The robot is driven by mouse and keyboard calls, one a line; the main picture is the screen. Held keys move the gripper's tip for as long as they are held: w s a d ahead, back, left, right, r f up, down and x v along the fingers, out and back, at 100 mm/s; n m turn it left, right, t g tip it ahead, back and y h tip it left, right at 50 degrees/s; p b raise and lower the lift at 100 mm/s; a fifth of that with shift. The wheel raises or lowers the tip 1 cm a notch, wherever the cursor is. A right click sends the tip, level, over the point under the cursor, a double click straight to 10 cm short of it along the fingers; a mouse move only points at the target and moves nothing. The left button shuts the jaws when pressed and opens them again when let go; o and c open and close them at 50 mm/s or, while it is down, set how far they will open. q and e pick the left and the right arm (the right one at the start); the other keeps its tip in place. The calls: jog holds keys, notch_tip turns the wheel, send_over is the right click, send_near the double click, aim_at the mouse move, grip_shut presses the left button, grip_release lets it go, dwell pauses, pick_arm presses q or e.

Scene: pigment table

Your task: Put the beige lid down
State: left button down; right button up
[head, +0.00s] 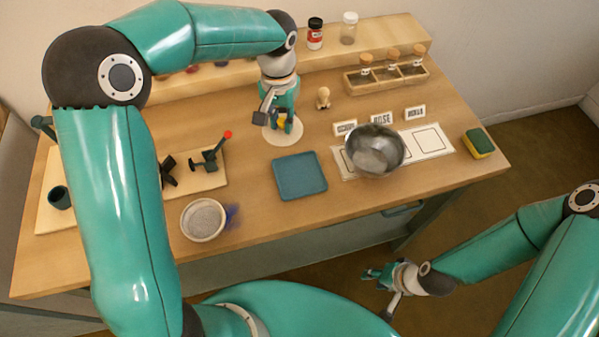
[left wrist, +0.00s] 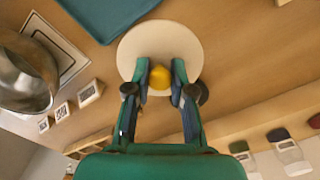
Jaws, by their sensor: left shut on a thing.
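The beige lid (head: 291,138) is a flat round disc with a yellow knob (left wrist: 159,77). It lies level, at or just above the tabletop behind the blue tray; I cannot tell whether it touches the wood. My left gripper (head: 281,123) points down from above and is shut on the knob. In the left wrist view the pale disc (left wrist: 160,38) shows beyond the fingers, with the knob between them. My right gripper (head: 383,276) hangs in front of the table, away from the lid; its finger opening is too small to read.
The blue tray (head: 300,175) lies just in front of the lid. A metal bowl (head: 374,150) stands on a white card to the right, with small label signs (head: 382,118) behind. A wooden peg figure (head: 323,97) stands near the lid. A sieve-like dish (head: 203,219) sits front left.

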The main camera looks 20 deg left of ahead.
pick_arm(q)
jog(key=s+d+r+m+b, duration=0.1)
jog(key=s+d+r+m, duration=0.25)
jog(key=r+m, duration=0.35)
notch_tip(320, 180, up, 7)
jog(key=m+b, duration=0.1)
jog(key=m, duration=0.3)
send_over(299, 175)
notch_tip(299, 175, down, 14)
jog(key=shift+s+f+b, duration=0.1)
jog(key=shift+f+b, duration=0.15)
jog(key=shift+b, duration=0.3)
jog(key=shift+f, duration=2.4)
jog(key=shift+f, duration=0.15)
jog(key=c, duration=1)
grip_release()
